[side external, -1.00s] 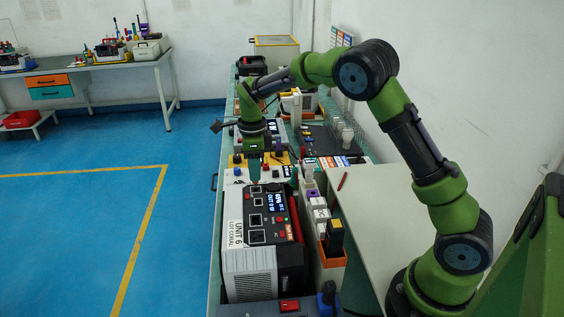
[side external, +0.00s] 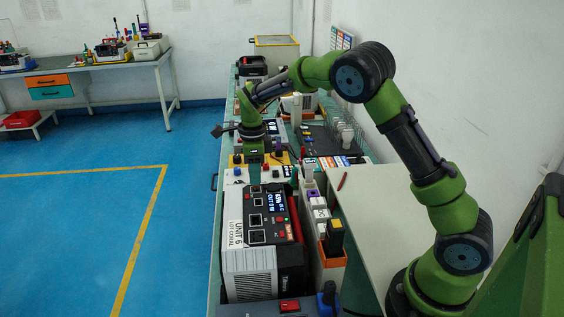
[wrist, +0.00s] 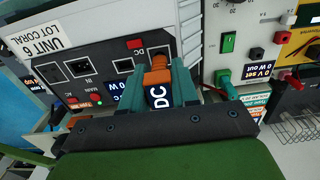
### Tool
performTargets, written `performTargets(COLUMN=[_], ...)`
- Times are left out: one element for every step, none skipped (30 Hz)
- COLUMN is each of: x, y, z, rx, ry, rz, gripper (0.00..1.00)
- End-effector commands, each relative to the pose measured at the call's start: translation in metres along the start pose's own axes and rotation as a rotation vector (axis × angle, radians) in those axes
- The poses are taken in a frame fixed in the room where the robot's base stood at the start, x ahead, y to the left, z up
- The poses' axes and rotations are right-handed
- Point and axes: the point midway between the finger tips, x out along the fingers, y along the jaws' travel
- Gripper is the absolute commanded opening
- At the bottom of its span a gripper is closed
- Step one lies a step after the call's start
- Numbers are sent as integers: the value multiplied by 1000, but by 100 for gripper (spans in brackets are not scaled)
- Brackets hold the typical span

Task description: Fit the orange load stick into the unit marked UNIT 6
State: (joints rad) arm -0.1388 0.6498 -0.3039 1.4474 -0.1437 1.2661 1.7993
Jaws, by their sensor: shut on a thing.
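UNIT 6 (side external: 239,274) is a dark and light grey box with a lit display, standing on the bench. Its socketed face (wrist: 88,64) shows in the wrist view, with a white "UNIT 6 LOT CORAL" label. My gripper (wrist: 157,72) is shut on the orange load stick (wrist: 158,76), which has a dark "DC" label. The stick's front end is at the face, beside a square socket (wrist: 123,65) and below a red DC tag. My fingers hide the contact, so I cannot tell how far in it is. In the side view my gripper (side external: 254,181) is low over the unit's far end.
A narrow holder with several coloured sticks and an orange-rimmed end (side external: 329,264) stands close to the unit's right. Another instrument with a green switch (wrist: 228,43) is beside the unit in the wrist view. The bench behind is crowded.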

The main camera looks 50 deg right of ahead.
Motion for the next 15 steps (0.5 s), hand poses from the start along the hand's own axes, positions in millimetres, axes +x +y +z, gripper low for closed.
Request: performTargets(x=[1,2,3,3,4,5,6,6,7,8,8,9,10,10,11], y=[0,0,0,0,0,0,0,0,0,0,0,0,0,0,0], z=[0,0,0,0,0,0,0,0,0,0,0,0,0,0,0], rx=[0,0,0,0,0,0,-1,-1,-1,-1,-1,0,0,0,0], ry=[1,1,1,1,1,1,1,1,1,2,2,2,2,2,2], rz=[0,0,0,0,0,0,0,0,0,0,0,1,1,1,1], gripper=[0,0,0,0,0,0,0,0,0,0,0,0,0,0,0])
